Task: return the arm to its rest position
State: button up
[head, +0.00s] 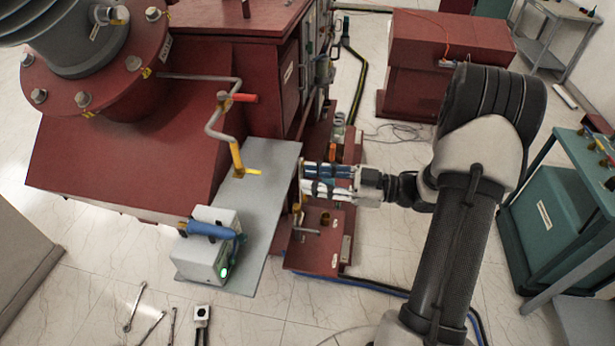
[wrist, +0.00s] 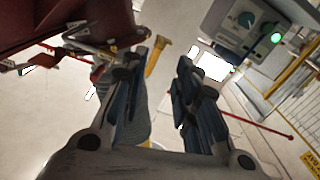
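My arm (head: 455,245) reaches up from the bottom of the head view and bends back toward the left at its elbow. My gripper (head: 306,179) points left, close to the right edge of a grey plate in the picture; I cannot tell its height above it. In the wrist view my gripper (wrist: 163,66) has its two blue-padded fingers apart. A yellow pipe shows in the gap, and nothing appears gripped.
The grey plate (head: 262,190) carries a white box (head: 207,262) with a blue tool (head: 210,230) on it. The red transformer (head: 110,165) stands left, a red cabinet (head: 445,60) behind, a green bench (head: 555,215) right. Wrenches (head: 135,306) and cables lie on the floor.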

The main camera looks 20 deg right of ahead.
jog(key=shift+a, duration=0.1)
jog(key=w+d+r+m+t+h+b, duration=0.25)
jog(key=w+m+h+b, duration=0.25)
jog(key=w+h+b, duration=0.6)
jog(key=s+a+f+m+g+h+b, duration=0.1)
jog(key=s+a+f+m+g+b, duration=0.1)
jog(key=s, duration=0.8)
jog(key=s+a+f+m+g+h+b, duration=0.1)
jog(key=s+a+f, duration=0.4)
jog(key=s, duration=0.6)
jog(key=s+a+f+m+g+h+b, duration=0.1)
jog(key=s+a+f+m+g+b, duration=0.3)
jog(key=s, duration=0.7)
jog(key=shift+s+a+m+g+h, duration=0.25)
jog(key=shift+a+m+g+h, duration=0.15)
jog(key=shift+a+m+g, duration=0.35)
